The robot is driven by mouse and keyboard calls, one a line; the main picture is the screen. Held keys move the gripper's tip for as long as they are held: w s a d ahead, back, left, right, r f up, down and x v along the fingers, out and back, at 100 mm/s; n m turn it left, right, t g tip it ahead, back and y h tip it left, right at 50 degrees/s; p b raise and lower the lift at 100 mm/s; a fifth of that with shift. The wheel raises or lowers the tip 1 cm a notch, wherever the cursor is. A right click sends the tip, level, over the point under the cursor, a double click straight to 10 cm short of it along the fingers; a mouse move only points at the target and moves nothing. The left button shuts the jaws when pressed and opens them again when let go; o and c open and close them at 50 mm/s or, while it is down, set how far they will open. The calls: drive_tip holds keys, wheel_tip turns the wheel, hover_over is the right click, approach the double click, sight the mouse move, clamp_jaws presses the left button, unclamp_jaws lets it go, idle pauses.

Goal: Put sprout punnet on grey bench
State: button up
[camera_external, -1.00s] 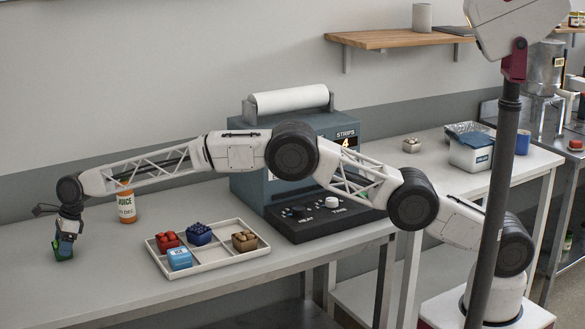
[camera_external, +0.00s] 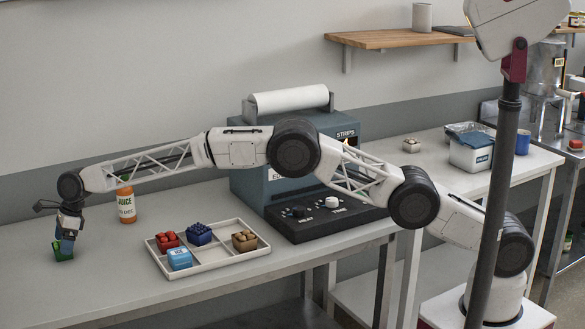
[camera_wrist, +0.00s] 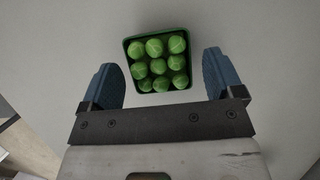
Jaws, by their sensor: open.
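The sprout punnet (camera_external: 62,250) is a small green square tub of round green sprouts. It rests on the grey bench (camera_external: 110,282) near its left end. In the wrist view the punnet (camera_wrist: 158,61) lies at the top middle, just beyond and between my fingertips. My gripper (camera_external: 66,238) is right above the punnet in the external view and partly hides it. In the wrist view my gripper (camera_wrist: 160,82) is open, with a blue finger on each side and a gap to the punnet on both sides.
An orange-labelled juice jar (camera_external: 126,205) stands right of my gripper. A white divided tray (camera_external: 216,263) holds red, dark blue, light blue and brown punnets. A blue-grey strip machine (camera_external: 262,190) stands behind it. The bench between punnet and tray is clear.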

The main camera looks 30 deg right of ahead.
drive_tip(key=v, duration=1.1)
drive_tip(key=shift+w, duration=0.1)
idle(0.8)
